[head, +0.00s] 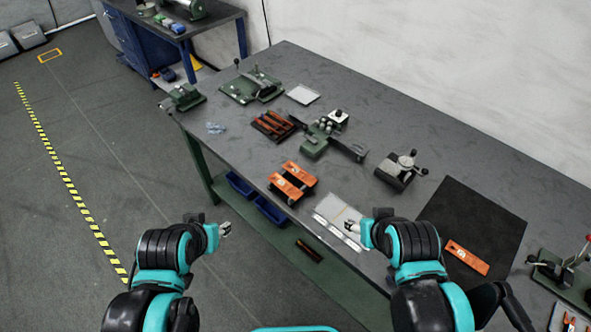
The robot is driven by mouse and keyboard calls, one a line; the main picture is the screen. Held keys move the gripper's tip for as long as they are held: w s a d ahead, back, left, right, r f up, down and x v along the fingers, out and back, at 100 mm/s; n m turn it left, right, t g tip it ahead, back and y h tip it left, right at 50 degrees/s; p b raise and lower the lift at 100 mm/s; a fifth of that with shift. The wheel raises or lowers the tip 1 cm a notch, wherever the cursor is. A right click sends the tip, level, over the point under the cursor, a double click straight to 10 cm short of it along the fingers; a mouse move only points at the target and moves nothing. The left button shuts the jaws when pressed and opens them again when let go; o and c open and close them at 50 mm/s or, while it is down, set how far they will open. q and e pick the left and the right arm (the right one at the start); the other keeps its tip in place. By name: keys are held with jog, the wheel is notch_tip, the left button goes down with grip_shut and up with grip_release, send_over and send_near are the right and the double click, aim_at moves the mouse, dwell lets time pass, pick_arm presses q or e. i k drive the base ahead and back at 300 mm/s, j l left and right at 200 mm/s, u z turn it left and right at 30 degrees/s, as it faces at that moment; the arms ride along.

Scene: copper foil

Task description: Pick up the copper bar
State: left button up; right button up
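An orange bar-like piece (467,257) lies flat on a black mat (490,215) at the right of the table. Two more orange pieces (293,180) lie side by side on dark supports near the table's front edge. Dark reddish bars sit in a dark tray (264,127) farther back. I cannot tell for sure which of these is the copper bar. My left gripper (227,229) is off the table's front edge, over the floor. My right gripper (351,228) is near the front edge, by a pale sheet. Both look empty; their finger opening is too small to tell.
A pale sheet and metal strips (336,215) lie by the front edge. A green device (320,135), a clamp (402,168) and a lever fixture (565,270) stand on the table (420,130). Blue bins (270,209) sit below. Bare tabletop lies toward the back.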

aim_at(298, 172)
jog(key=l+z, duration=0.2)
jog(key=z, duration=2.3)
jog(key=j+u, duration=0.1)
jog(key=u, duration=2.45)
jog(key=i+j+u, duration=0.15)
jog(key=u, duration=0.3)
jog(key=i+j+u, duration=0.25)
jog(key=u, duration=0.2)
